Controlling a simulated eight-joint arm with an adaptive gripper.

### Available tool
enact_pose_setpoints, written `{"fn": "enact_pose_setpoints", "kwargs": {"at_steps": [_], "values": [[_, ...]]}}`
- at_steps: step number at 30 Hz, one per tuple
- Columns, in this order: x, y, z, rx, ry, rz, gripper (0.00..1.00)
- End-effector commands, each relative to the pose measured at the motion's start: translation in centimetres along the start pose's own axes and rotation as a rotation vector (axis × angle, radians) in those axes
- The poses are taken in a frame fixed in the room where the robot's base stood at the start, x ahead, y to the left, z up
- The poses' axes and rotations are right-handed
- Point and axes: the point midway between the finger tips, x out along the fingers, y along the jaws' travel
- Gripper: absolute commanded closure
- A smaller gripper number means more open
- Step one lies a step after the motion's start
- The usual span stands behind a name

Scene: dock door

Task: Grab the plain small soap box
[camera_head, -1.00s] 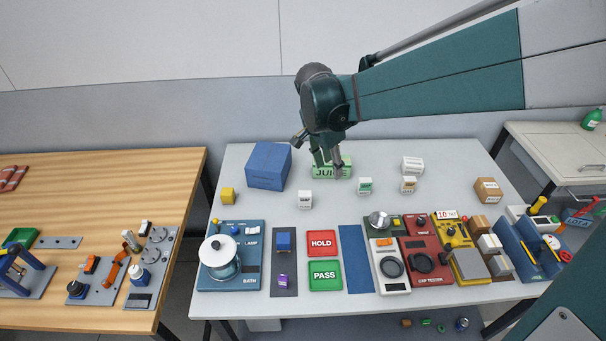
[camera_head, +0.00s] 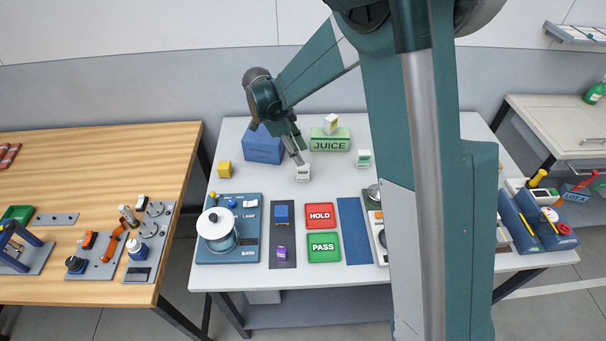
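The plain small soap box (camera_head: 303,174) is a white box with dark lettering, standing upright on the grey-white table left of centre. My gripper (camera_head: 298,159) points down at its upper back edge, with the fingertips just above or behind its top. The fingers overlap in this view, so their opening and any contact are unclear. Similar small boxes stand nearby: one with a green band (camera_head: 364,158) to the right, and one with a yellowish label (camera_head: 331,124) that appears to rest on or behind the green JUICE box (camera_head: 330,141).
Red HOLD (camera_head: 320,215) and green PASS (camera_head: 323,247) trays lie in front. My arm hides the table's right part. Bare tabletop surrounds the soap box.

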Motion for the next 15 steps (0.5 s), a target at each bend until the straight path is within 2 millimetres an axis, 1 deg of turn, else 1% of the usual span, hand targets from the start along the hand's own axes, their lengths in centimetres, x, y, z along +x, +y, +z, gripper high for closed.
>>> {"fn": "enact_pose_setpoints", "kwargs": {"at_steps": [1, 6, 15], "values": [[0.5, -0.3, 0.6, 0.014, 0.006, 0.004, 0.63], [1.3, -0.6, 1.5, 0.05, 0.018, 0.014, 0.63], [1.4, -0.6, 1.6, 0.056, 0.02, 0.015, 0.63]]}}
